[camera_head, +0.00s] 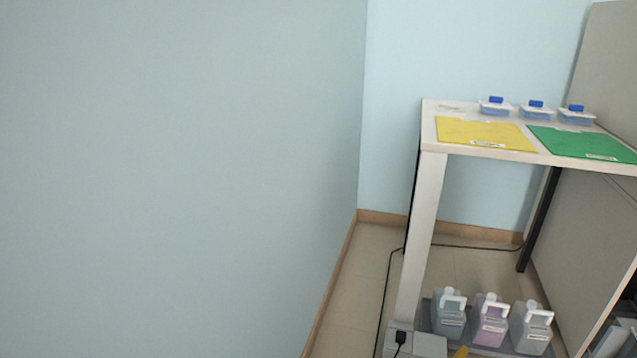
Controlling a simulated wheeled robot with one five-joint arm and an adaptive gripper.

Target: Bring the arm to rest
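My arm and my gripper do not show in the head camera view. A white table (429,170) stands at the right. On it lie a yellow mat (480,131) and a green mat (585,143), side by side near the front edge. Behind the mats stand a left lidded container (496,108), a middle lidded container (537,112) and a right lidded container (577,117), each with a blue handle on top.
Under the table stand a grey jug (449,316), a purple jug (490,323) and another grey jug (530,331). A black cable (387,295) runs along the floor. A bare wall (180,180) fills the left. A grey panel (612,70) stands at the right.

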